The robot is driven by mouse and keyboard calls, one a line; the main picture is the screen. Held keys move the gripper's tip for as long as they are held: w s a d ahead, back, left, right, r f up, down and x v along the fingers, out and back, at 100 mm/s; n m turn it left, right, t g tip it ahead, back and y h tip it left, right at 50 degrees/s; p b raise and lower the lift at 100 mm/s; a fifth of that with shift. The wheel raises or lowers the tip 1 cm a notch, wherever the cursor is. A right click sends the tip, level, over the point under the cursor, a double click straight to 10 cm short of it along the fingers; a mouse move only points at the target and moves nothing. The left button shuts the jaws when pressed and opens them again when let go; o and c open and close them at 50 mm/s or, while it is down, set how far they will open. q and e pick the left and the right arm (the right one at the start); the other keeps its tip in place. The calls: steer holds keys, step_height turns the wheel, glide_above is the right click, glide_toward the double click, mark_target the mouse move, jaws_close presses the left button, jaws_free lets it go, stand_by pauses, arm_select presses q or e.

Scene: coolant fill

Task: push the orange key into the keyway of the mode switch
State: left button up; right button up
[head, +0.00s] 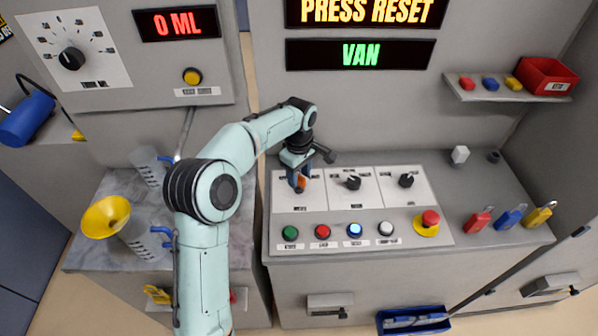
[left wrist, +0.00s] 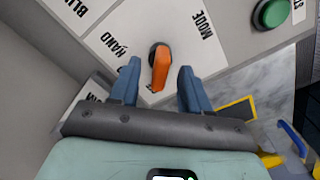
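The orange key (left wrist: 160,68) is at the dark round mode switch (left wrist: 153,48) in the left wrist view, on the white panel marked MODE and HAND. The key covers the keyway, so how deep it sits cannot be told. In the head view the orange key (head: 301,182) shows small beneath my left gripper (head: 298,180). In the left wrist view the two blue fingers of my left gripper (left wrist: 158,82) stand apart, one on each side of the key, with a gap on both sides. My right gripper is not in view.
Two more black knobs (head: 353,182) (head: 406,180) sit right of the mode switch. Below are several push buttons (head: 354,231) and a red emergency button (head: 430,218). Coloured padlocks (head: 511,217) lie at the right. A yellow funnel (head: 105,217) and jugs stand on the left counter.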

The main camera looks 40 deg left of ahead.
mark_target(299, 176)
arm_select(q)
jaws_close()
stand_by(0.4)
steer(key=shift+o, duration=0.2)
jaws_free()
step_height(299, 176, up, 13)
steer(key=p, duration=0.2)
steer(key=shift+r, duration=0.15)
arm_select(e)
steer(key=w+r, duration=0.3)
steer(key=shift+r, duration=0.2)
